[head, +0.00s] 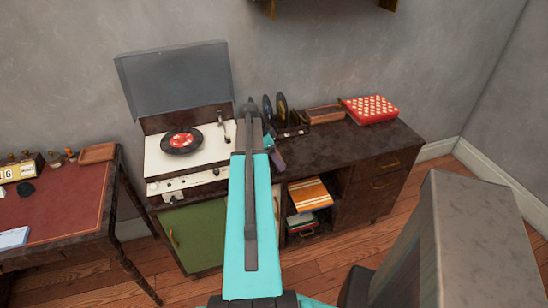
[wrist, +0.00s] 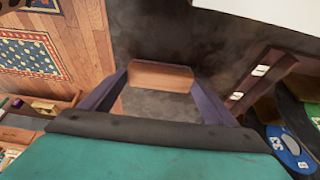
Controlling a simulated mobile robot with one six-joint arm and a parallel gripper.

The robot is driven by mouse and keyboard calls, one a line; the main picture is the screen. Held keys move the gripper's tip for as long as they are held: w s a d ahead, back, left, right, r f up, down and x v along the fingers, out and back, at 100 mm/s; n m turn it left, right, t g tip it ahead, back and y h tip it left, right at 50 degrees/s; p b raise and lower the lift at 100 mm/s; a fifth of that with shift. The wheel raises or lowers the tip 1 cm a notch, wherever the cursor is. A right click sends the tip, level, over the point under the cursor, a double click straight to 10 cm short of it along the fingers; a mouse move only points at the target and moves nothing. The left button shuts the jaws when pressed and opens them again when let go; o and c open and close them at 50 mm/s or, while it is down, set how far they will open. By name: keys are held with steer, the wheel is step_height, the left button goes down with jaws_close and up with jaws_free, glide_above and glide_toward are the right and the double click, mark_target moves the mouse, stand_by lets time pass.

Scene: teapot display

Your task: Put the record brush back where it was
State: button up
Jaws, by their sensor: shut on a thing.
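The record brush (wrist: 160,76), a small brown wooden block, sits between the fingertips of my gripper (wrist: 160,82) in the wrist view. The gripper is shut on it, above the dark cabinet top (wrist: 185,35). In the head view my turquoise arm reaches over the cabinet, and part of my gripper (head: 277,156) shows just right of the arm, near the cabinet's front edge. The brush cannot be made out in the head view. Whether it touches the cabinet top is unclear.
A record player (head: 160,158) with its lid raised stands left of my arm. A record rack (head: 292,128) with black discs, a wooden tray (head: 324,113) and a red dotted box (head: 368,109) line the back. The cabinet top (head: 365,145) in front of them is bare.

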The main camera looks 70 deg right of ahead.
steer(key=shift+f, duration=0.1)
steer(key=o, duration=1)
steer(key=b+v, duration=0.2)
steer(key=v, duration=1)
steer(key=shift+b, duration=0.35)
